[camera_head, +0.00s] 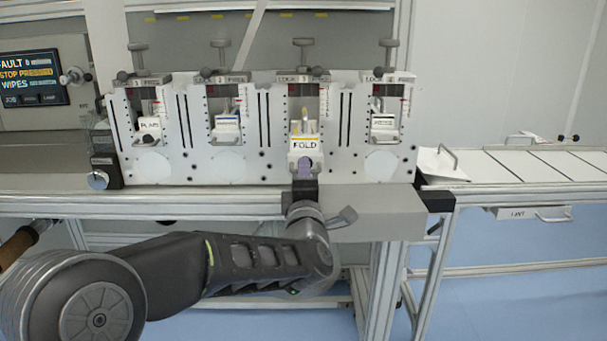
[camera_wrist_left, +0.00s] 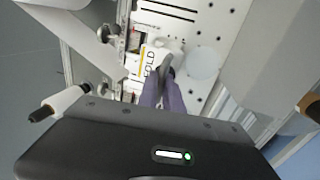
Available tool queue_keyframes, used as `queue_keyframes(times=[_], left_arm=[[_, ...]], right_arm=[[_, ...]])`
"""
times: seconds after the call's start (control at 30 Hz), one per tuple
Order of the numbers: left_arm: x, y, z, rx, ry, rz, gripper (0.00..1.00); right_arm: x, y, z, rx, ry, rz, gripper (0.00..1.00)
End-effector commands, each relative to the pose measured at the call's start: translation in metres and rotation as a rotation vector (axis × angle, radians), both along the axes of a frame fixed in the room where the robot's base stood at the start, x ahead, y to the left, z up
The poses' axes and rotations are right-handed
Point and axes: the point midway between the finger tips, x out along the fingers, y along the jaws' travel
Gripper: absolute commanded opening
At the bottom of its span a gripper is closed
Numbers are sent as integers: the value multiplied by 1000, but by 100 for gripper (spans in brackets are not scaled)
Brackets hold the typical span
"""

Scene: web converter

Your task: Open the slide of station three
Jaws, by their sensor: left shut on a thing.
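Station three, third from the left on the white panel (camera_head: 338,140), has a white slide labelled FOLD (camera_head: 305,145) with a yellow line across it. My left gripper (camera_head: 304,165) reaches up from below and is shut at the slide's front, on its handle. The left wrist view shows the fingers (camera_wrist_left: 163,92) closed around a grey handle (camera_wrist_left: 166,66) beside the FOLD label. The fingers hide much of the handle. A knob on a stem (camera_head: 303,44) stands above this station, over a plate with LOCK and FREE markings. My right gripper is not in view.
Similar slides sit at the other stations, with a blue-marked one (camera_head: 227,128) to the left and another (camera_head: 384,127) to the right. A fault screen (camera_head: 33,78) is at far left. A conveyor table (camera_head: 530,164) stands at right.

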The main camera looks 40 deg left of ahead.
Motion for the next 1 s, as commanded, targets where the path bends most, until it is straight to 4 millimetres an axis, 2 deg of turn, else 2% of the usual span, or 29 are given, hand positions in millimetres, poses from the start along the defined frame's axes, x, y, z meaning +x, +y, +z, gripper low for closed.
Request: queue_keyframes(times=[0.2, 0.6, 0.63, 0.8, 0.87, 1.0], left_arm=[[-16, -13, -2, -1, 4, -1, 0], [-19, -14, -2, -3, 4, 0, 0], [-19, -14, -2, -3, 4, 0, 12], [-18, -14, -1, -2, 2, 0, 26], [-19, -14, -1, -2, 2, 0, 31], [-18, -14, 0, -1, 2, 0, 31]], right_arm=[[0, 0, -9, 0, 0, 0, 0], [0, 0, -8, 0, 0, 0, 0], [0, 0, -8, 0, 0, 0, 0], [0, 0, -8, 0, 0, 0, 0], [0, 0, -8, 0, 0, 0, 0], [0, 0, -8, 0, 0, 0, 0]])
